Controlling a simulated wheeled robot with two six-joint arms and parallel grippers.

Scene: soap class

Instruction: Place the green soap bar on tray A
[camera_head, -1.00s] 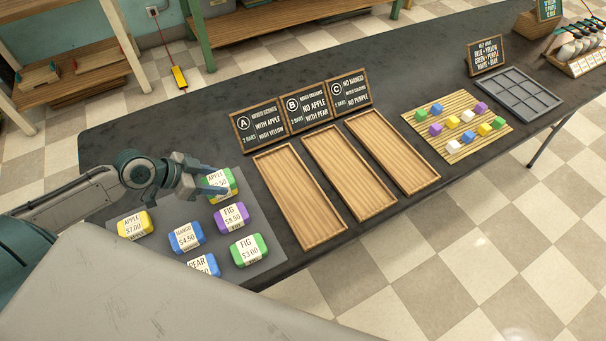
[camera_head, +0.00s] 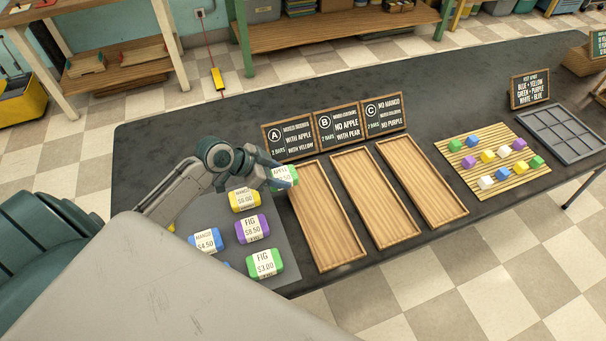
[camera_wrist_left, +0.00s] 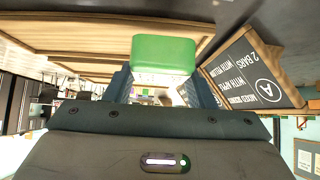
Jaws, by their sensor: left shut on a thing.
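The green soap bar (camera_head: 281,172), with a white apple label, is held by my left gripper (camera_head: 287,181) near the upper left end of tray A. It shows in the left wrist view as a green block (camera_wrist_left: 163,50) between the two fingers (camera_wrist_left: 163,86). Tray A (camera_head: 330,236) is an empty wooden tray, the leftmost of three. The soap looks to be above the table, by the tray's left edge; its exact height is hard to tell. A second green bar (camera_head: 264,263), labelled fig, lies on the grey mat. My right gripper is not in view.
Yellow (camera_head: 244,199), purple (camera_head: 252,229) and blue (camera_head: 205,240) bars lie on the mat (camera_head: 284,226). Sign A (camera_head: 289,140) stands behind tray A. Trays B (camera_head: 377,207) and C (camera_head: 423,190) are empty. A bamboo mat (camera_head: 481,184) holds small cubes.

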